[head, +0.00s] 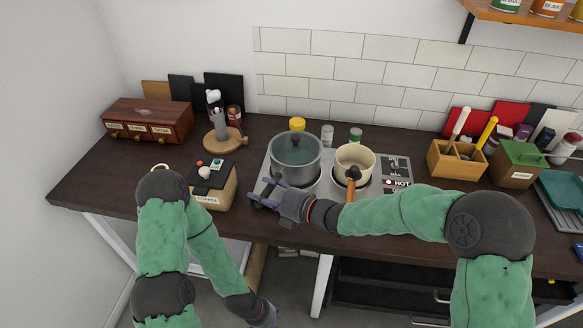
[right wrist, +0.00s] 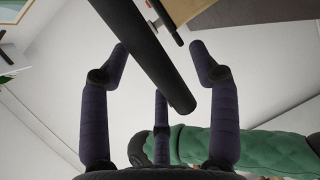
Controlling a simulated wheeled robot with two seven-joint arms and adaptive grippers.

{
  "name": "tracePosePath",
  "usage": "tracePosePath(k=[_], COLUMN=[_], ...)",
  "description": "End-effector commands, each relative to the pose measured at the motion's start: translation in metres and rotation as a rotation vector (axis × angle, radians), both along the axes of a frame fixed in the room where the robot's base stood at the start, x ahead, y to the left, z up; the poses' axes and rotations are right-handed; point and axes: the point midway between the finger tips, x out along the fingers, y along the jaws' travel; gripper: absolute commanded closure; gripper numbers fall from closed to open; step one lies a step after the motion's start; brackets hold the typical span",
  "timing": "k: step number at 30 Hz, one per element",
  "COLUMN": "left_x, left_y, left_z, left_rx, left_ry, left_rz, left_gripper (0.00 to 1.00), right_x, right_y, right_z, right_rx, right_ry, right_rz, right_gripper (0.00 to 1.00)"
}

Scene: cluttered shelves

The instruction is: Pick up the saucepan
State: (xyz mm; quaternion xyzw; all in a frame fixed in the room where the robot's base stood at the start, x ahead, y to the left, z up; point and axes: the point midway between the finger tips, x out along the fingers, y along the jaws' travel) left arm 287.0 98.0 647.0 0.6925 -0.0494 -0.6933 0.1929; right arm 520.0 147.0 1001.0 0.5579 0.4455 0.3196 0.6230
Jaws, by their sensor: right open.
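A grey saucepan (head: 296,154) with a glass lid stands on the light stove panel at the middle of the counter. A dark handle (right wrist: 146,55) crosses between the spread fingers of my right gripper (right wrist: 158,49) in the right wrist view, with gaps on both sides; it appears to be the saucepan's. In the head view my right gripper (head: 268,192) is open at the counter's front edge, just front-left of the pot, and hides part of the handle. My left gripper (head: 266,314) is low at the bottom edge, below the counter; its fingers are not clear.
A cream pan (head: 354,158) with a wooden handle stands right of the saucepan, behind my right forearm. A coffee box (head: 216,192) stands to the left. Jars (head: 327,135) stand behind the pans. A wooden utensil box (head: 457,160) is farther right.

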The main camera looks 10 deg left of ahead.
Motion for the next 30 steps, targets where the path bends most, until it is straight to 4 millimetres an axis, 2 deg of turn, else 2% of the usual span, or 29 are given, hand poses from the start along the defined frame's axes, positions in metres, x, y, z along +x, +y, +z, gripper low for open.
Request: tracePosePath(k=[1,2,6,8,30], left_x=[0.0,0.0,0.0,0.0,0.0], left_y=[0.0,0.0,0.0,0.0,0.0], left_z=[0.0,0.0,0.0,0.0,0.004], left_rx=[0.0,0.0,0.0,0.0,0.0], left_ry=[0.0,0.0,0.0,0.0,0.0], left_rz=[0.0,0.0,0.0,0.0,0.0], left_gripper=[0.6,0.6,0.6,0.6,0.6], right_x=[0.0,0.0,0.0,0.0,0.001], right_y=[0.0,0.0,0.0,0.0,0.0], right_z=[0.0,0.0,0.0,0.0,0.014], right_rx=[0.0,0.0,0.0,-0.001,0.003], right_ry=[0.0,0.0,0.001,0.001,-0.01], right_rz=[0.0,0.0,0.0,0.0,0.0], right_gripper=[0.38,0.44,0.84,1.0,1.0])
